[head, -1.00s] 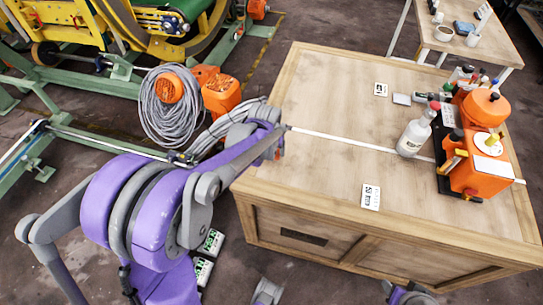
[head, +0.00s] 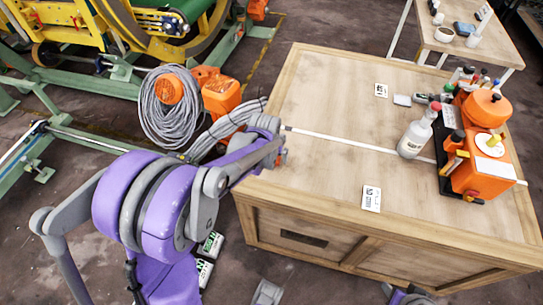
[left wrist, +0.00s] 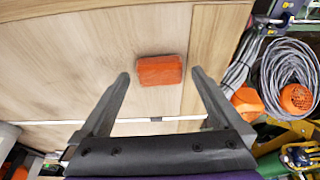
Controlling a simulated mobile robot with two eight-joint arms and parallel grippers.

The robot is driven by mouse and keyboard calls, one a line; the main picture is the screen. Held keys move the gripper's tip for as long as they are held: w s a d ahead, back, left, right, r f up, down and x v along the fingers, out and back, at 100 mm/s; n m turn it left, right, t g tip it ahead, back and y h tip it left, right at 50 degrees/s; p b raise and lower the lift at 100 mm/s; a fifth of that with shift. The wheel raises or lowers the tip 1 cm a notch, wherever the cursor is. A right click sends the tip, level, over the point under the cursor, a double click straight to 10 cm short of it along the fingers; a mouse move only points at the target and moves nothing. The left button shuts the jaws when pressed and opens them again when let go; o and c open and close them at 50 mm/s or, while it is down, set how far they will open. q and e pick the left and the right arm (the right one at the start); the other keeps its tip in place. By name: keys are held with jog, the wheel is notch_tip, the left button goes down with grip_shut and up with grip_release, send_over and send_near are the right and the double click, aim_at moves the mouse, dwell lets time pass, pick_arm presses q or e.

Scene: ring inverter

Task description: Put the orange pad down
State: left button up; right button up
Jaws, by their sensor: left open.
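The orange pad (left wrist: 160,70) lies flat on the light wooden top of the crate-like table (left wrist: 70,70), near the white strip, in the left wrist view. My left gripper (left wrist: 160,75) is open, with one finger to each side of the pad and a visible gap at both sides. How high the fingers are above the tabletop is unclear. In the head view my left arm's end (head: 265,140) is at the table's left edge and hides most of the gripper and pad.
A white bottle (head: 413,138) and orange containers (head: 480,172) on a black tray stand at the table's right. White cards (head: 371,198) lie on top; the middle is mostly clear. A coiled grey hose (head: 170,105) is left of the table.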

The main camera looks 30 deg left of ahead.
pick_arm(q)
jog(key=a+p+v, duration=0.1)
jog(key=p+v, duration=0.1)
jog(key=v, duration=0.8)
jog(key=s+d+m+t, duration=0.1)
jog(key=s+d, duration=0.4)
jog(key=s, duration=0.5)
jog(key=s+d+m, duration=0.2)
jog(key=s+d, duration=0.3)
jog(key=s, duration=0.4)
jog(key=shift+s+d+f+t+h, duration=0.3)
jog(key=shift+s+f+t+h, duration=0.1)
jog(key=shift+f, duration=0.1)
notch_tip(320, 180, up, 10)
jog(key=w+p, duration=0.1)
jog(key=p, duration=0.7)
jog(key=shift+w+f, duration=0.25)
jog(key=shift+w, duration=0.15)
jog(key=shift+w, duration=0.15)
